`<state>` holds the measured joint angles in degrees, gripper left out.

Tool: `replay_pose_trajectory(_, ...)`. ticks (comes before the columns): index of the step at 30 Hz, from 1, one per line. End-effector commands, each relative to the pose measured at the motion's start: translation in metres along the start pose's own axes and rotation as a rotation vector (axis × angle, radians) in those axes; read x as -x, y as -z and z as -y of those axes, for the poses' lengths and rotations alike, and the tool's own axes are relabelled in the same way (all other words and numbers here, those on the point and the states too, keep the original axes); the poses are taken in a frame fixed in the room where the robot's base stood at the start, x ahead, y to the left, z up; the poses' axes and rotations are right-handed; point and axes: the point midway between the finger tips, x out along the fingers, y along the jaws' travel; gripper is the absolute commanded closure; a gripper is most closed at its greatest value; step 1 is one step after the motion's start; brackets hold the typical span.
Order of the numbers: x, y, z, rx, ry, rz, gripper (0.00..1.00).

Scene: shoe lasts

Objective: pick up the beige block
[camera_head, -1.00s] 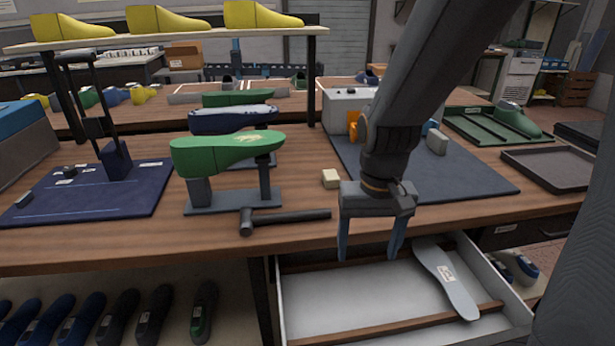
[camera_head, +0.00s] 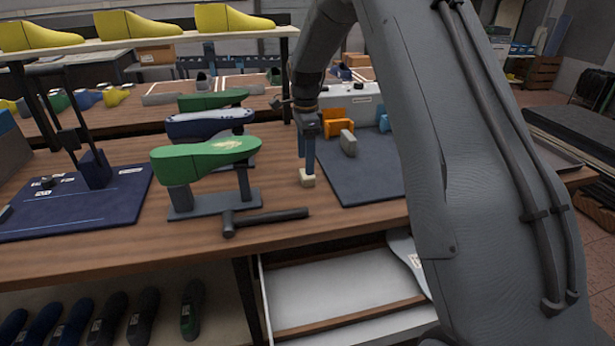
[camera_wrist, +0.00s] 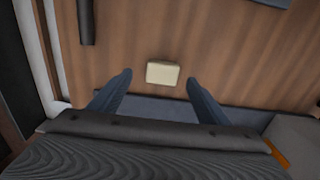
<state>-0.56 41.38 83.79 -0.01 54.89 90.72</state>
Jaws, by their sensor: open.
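The small beige block (camera_head: 307,179) lies on the wooden workbench, just left of the dark mat. My gripper (camera_head: 306,168) is right above it in the head view, pointing down, with its fingers seen nearly edge-on. In the wrist view the beige block (camera_wrist: 162,73) lies between the lines of the two blue-grey fingers and slightly beyond their tips. My gripper (camera_wrist: 160,78) is open there, with a gap on each side of the block. I cannot tell whether the tips reach the block's height.
A hammer-like dark tool (camera_head: 268,219) lies left of the block, before a green shoe last (camera_head: 205,158) on a stand. The dark mat (camera_head: 365,185) holds a grey block (camera_head: 348,143) and orange pieces (camera_head: 336,122). An open drawer (camera_head: 330,291) is below.

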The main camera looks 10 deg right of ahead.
Motion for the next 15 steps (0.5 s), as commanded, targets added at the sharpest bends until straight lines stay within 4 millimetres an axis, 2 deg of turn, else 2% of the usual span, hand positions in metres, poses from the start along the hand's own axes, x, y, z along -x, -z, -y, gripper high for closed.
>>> replay_pose_trajectory(15,-0.055,0.006,0.004,0.002,-0.001,0.000,0.30)
